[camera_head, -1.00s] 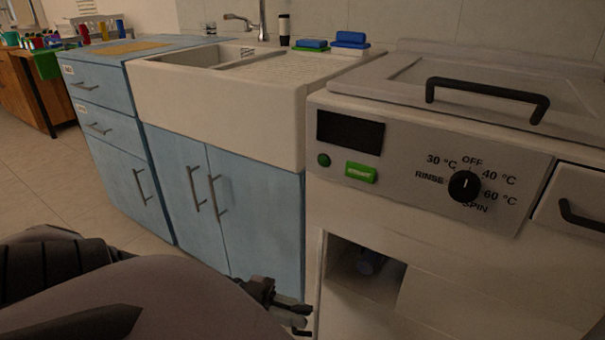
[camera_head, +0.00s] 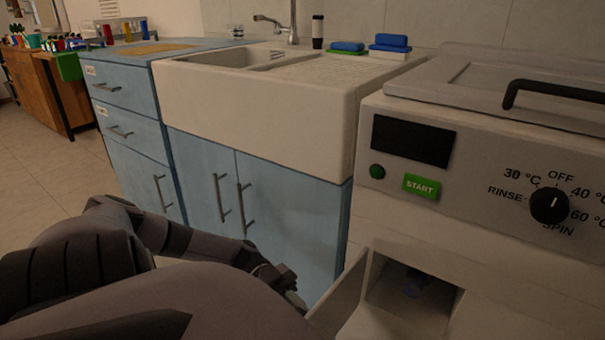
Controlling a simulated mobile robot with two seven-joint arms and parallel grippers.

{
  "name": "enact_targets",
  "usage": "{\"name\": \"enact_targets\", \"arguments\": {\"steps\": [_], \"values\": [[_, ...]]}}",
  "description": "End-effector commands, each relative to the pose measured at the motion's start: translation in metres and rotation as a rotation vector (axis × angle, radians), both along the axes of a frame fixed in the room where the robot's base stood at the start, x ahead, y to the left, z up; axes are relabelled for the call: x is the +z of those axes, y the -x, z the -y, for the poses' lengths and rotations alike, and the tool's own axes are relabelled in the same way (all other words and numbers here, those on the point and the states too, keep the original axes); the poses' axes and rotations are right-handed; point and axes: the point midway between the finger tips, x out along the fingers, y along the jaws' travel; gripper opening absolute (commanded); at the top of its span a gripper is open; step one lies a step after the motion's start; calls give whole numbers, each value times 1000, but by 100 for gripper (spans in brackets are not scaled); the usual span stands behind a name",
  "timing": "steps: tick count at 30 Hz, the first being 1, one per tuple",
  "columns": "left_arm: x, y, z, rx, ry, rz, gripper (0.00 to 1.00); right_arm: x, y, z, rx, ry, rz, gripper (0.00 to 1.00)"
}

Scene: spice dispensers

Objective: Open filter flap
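The white washing machine (camera_head: 480,225) has a square filter compartment (camera_head: 410,300) low on its front. The filter flap (camera_head: 340,293) stands swung out at the compartment's left side, so the compartment is uncovered. A small bluish part (camera_head: 413,287) shows dimly inside it. My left gripper (camera_head: 290,283) is just left of the flap, in front of the blue cabinet. It is dark and seen from behind, so its finger opening and any contact with the flap cannot be made out. My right gripper is not in view.
The blue cabinet (camera_head: 290,205) with vertical handles and the white sink (camera_head: 255,115) stand left of the machine. The machine has a green start button (camera_head: 421,186) and a black dial (camera_head: 549,205). The tiled floor (camera_head: 45,190) is clear at left.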

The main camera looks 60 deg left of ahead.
Motion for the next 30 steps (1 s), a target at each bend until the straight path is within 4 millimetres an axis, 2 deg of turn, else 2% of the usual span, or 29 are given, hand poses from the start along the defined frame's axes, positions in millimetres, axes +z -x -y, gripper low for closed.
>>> {"name": "enact_targets", "arguments": {"steps": [12,27,28,29,30], "values": [[3,-2,-15,-15,9,7,0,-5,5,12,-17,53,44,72],[4,-3,-17,-14,8,7,0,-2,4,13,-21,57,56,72],[4,-3,-17,-14,8,7,24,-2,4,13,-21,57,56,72],[4,-3,-17,-14,7,7,33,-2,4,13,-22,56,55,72],[4,-2,-17,-15,7,7,33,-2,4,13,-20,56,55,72]]}}
